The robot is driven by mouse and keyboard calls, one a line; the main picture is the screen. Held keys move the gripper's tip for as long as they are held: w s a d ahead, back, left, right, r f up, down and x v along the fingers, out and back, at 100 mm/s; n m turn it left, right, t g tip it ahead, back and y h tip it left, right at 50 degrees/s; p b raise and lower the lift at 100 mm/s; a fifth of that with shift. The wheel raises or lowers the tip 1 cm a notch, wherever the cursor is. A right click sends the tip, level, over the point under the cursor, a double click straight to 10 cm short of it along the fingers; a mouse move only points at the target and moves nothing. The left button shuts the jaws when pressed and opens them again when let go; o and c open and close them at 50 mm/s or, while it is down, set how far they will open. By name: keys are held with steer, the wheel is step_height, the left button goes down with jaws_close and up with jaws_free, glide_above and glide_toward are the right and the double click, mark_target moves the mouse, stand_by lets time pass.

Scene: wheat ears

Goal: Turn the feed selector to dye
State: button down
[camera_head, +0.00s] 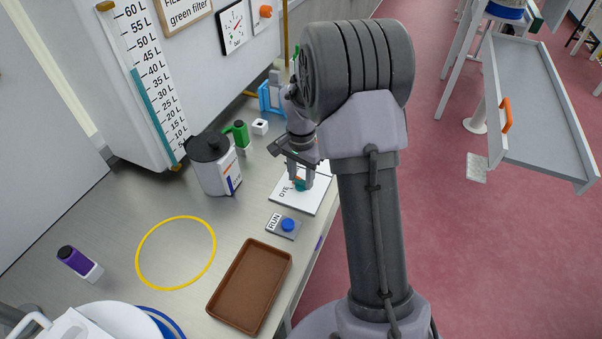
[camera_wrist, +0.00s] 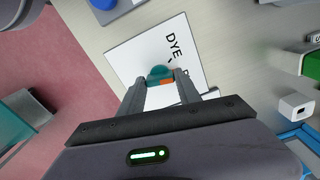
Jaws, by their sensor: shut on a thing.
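The feed selector is a teal knob (camera_head: 299,187) with an orange mark, on a white plate (camera_head: 315,205) at the bench's right edge. In the wrist view the knob (camera_wrist: 157,71) shows between my fingertips, with the orange mark (camera_wrist: 167,82) on its near side. The plate (camera_wrist: 128,58) bears the word DYE (camera_wrist: 174,46) with a short black tick beside it. The orange mark does not appear lined up with that tick. My gripper (camera_head: 302,181) points down and is shut on the knob. Other plate labels are hidden by my gripper.
A grey RUN box with a blue button (camera_head: 288,224) sits just in front of the plate. A brown tray (camera_head: 250,286), a yellow ring (camera_head: 176,253) and a black-lidded jug (camera_head: 215,165) are on the bench. A green-capped bottle (camera_head: 240,134) and small white block (camera_head: 260,127) stand behind.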

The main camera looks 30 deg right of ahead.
mark_target(301, 179)
steer(key=n+p, duration=0.1)
steer(key=n, duration=0.3)
steer(key=shift+r+n+p, duration=0.1)
steer(key=shift+n+p, duration=0.2)
steer(key=shift+p, duration=0.1)
steer(key=shift+n+p, duration=0.7)
steer(key=shift+n, duration=1.1)
steer(key=c, duration=0.8)
jaws_free()
steer(key=shift+c, duration=0.2)
step_height(301, 179, up, 17)
steer(key=p, duration=0.5)
steer(key=shift+r, duration=0.15)
